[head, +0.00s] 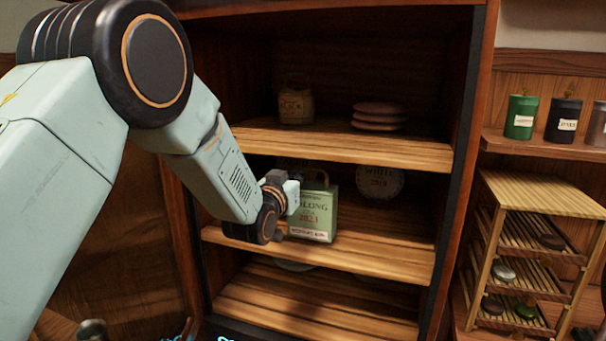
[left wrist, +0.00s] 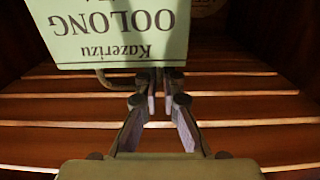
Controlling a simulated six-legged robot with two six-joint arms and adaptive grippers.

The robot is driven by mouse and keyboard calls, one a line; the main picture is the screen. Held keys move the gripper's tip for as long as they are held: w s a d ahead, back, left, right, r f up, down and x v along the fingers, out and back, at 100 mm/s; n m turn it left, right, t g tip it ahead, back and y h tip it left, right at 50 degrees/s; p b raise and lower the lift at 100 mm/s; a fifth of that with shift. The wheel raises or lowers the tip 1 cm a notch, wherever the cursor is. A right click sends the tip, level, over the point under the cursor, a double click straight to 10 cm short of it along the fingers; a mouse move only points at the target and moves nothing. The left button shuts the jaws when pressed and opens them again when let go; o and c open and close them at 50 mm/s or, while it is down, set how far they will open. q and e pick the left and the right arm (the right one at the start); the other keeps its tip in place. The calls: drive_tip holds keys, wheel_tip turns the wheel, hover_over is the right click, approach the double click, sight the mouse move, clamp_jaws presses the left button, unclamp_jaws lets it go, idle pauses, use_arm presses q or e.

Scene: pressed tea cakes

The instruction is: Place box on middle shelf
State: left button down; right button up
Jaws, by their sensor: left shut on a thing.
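The box (head: 318,215) is pale green with "OOLONG 2023" lettering. It is upright at the middle shelf (head: 380,249), near the front; I cannot tell whether its base touches the boards. My left gripper (head: 296,188) reaches in from the left and is shut on the box near its top. In the left wrist view the box (left wrist: 120,35) shows its lettering upside down. There the finger tips (left wrist: 158,82) close at its top edge, beside a thin curved handle. The tips' exact contact is partly hidden. My right gripper is not in view.
A round "WHITE 2023" cake (head: 380,182) stands behind, right of the box. The upper shelf holds a jar (head: 296,105) and stacked discs (head: 379,116). The bottom shelf (head: 330,305) is mostly clear. A slatted rack (head: 540,195) and canisters (head: 521,117) are right.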

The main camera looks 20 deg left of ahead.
use_arm(q)
drive_tip(key=shift+w+d, duration=0.1)
drive_tip(key=shift+w, duration=0.45)
drive_tip(key=w, duration=0.1)
drive_tip(key=w+f+p, duration=0.1)
drive_tip(key=w, duration=0.1)
drive_tip(key=shift+w+f, duration=0.25)
drive_tip(key=shift+s+f, duration=0.1)
drive_tip(key=shift+f, duration=0.1)
drive_tip(key=c, duration=1.5)
unclamp_jaws()
